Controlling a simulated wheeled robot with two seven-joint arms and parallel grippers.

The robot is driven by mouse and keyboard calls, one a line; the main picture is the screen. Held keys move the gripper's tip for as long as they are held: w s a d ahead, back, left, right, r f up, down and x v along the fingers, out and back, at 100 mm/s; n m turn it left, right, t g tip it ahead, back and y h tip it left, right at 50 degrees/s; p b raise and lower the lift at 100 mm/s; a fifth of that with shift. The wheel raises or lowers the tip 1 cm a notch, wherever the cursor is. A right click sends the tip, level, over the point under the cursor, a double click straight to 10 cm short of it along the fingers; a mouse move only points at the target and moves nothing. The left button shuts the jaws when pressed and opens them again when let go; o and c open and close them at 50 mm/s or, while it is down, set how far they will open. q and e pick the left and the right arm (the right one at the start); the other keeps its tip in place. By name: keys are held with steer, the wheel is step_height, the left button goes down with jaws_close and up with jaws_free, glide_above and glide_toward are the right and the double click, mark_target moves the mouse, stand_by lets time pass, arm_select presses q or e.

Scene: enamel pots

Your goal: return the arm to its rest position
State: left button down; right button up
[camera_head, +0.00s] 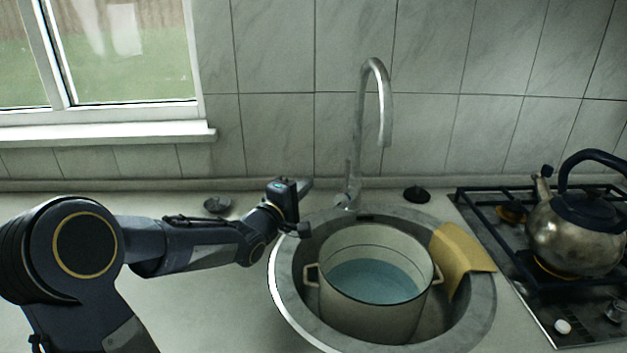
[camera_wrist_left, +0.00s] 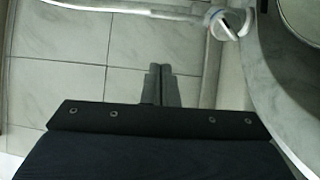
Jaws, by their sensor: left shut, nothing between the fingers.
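My left arm (camera_head: 190,250) comes in from the left over the counter. Its gripper (camera_head: 306,185) is at the sink's back left rim, left of the faucet, pointing toward the tiled wall. In the left wrist view the two fingers (camera_wrist_left: 160,72) are together with nothing between them. An enamel pot (camera_head: 370,315) with two handles stands in the round sink (camera_head: 285,300) and holds bluish water. My right arm and gripper are not in view.
The faucet (camera_head: 357,150) stands behind the sink; its base also shows in the left wrist view (camera_wrist_left: 226,24). A yellow cloth (camera_head: 463,258) hangs over the sink's right rim. A kettle (camera_head: 575,235) sits on the stove (camera_head: 530,305). Dark stoppers (camera_head: 417,194) lie on the counter (camera_head: 200,310).

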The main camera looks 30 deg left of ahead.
arm_select(q)
steer(key=s+d+m+g+h+p, duration=0.1)
steer(key=s+d+m+g+p, duration=0.2)
steer(key=s, duration=0.8)
steer(key=s+d+f+m+g+h+p, duration=0.1)
steer(key=s+d+m+g+p, duration=0.3)
steer(key=s+d+m, duration=0.3)
steer(key=s+d+m+g+p, duration=0.3)
steer(key=s+d+m+g, duration=0.2)
steer(key=s, duration=0.9)
steer(key=shift+s+d+f+m+g+h+p, duration=0.3)
steer(key=shift+s+m+g+h+p, duration=0.1)
steer(key=shift+g, duration=0.2)
steer(key=shift+a, duration=0.1)
stand_by(0.7)
